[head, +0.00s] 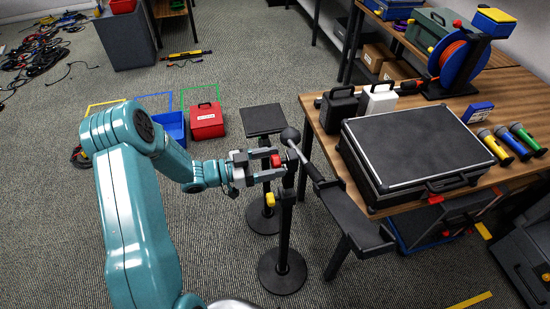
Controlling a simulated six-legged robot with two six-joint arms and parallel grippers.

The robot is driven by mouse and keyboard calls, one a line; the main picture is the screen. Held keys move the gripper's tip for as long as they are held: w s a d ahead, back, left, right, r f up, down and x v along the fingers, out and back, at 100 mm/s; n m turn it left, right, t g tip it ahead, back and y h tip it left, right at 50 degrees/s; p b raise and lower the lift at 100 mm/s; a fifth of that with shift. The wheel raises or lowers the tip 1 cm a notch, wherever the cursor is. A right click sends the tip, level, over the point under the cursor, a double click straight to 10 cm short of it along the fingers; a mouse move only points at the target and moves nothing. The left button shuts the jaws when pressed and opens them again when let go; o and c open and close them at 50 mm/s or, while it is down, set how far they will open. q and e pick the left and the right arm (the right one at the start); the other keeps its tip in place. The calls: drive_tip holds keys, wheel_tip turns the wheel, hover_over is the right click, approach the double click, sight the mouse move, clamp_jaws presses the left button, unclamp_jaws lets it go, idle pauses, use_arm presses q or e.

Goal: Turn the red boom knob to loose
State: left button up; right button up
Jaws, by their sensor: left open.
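The red boom knob (275,161) sits near the top of a dark stand (284,235) with a round base, in the middle of the head view. My left gripper (270,165) reaches in from the left at the knob's height. Its jaws are open, with the knob showing between the fingers. I cannot tell whether the fingers touch it. The knob's loose or tight marking is too small to read. A dark boom (310,168) with a ball-shaped end runs from the stand top toward the right. My right gripper is not in view.
A wooden table (318,117) on the right bears a black flight case (410,140), colored microphones and a cable reel (460,55). A second stand with a square top (263,119) stands behind. A red box (206,124) and blue bin (172,124) are on the floor.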

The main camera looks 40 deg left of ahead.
use_arm(q)
drive_tip(key=shift+w+d+r, duration=0.1)
drive_tip(key=shift+w+d, duration=0.2)
drive_tip(key=shift+d, duration=0.05)
drive_tip(key=shift+w, duration=0.15)
drive_tip(key=c, duration=1)
